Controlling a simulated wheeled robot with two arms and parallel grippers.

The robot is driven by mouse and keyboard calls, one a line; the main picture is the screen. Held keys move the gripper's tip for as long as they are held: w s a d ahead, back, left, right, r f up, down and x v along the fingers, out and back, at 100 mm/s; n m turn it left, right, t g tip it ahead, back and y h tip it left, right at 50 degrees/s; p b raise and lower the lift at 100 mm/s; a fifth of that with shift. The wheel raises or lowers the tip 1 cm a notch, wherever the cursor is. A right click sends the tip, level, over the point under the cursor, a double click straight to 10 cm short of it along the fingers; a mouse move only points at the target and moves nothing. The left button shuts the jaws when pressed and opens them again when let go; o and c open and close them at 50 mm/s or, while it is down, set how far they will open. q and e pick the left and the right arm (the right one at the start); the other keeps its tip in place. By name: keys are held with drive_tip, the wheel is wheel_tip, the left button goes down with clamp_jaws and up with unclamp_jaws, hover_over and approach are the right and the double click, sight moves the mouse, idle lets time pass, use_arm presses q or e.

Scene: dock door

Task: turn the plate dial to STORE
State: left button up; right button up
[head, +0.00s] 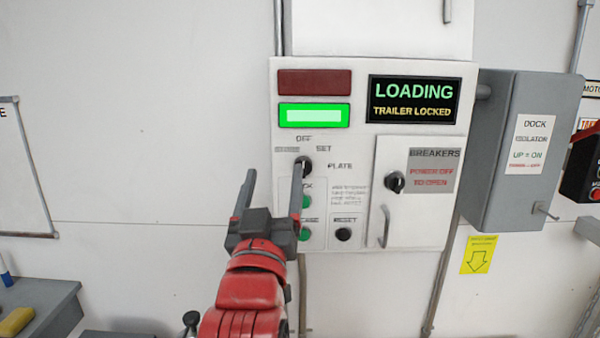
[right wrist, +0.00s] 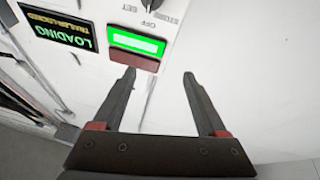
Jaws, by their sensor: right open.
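The plate dial (head: 305,167) is a small black knob on the white control panel (head: 360,228), beside the word PLATE. OFF and SET show above it, and a label to the left is too blurred to read. Its pointer direction cannot be told. My right gripper (head: 274,169) is open and empty, fingers pointing up. In the head view its right finger partly covers the dial; contact cannot be told. In the right wrist view the open fingers (right wrist: 159,74) show with nothing between them, and the dial (right wrist: 152,5) is cut by the top edge. My left gripper is not in view.
A lit green lamp (head: 314,115) and a dark red lamp (head: 314,82) sit above the dial. The display (head: 415,99) reads LOADING, TRAILER LOCKED. Green buttons and a black RESET button (head: 343,234) lie below. A breaker door (head: 407,225) and grey isolator box (head: 500,190) stand right.

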drive_tip(key=s+d+f+m+g, duration=0.3)
drive_tip(key=s+m+g, duration=0.1)
drive_tip(key=s+g, duration=0.1)
drive_tip(key=w+d+p, duration=0.1)
drive_tip(key=w+p, duration=1.2)
drive_tip(key=w, duration=0.4)
drive_tip(key=shift+d, duration=0.25)
drive_tip(key=shift+w, duration=0.15)
clamp_jaws()
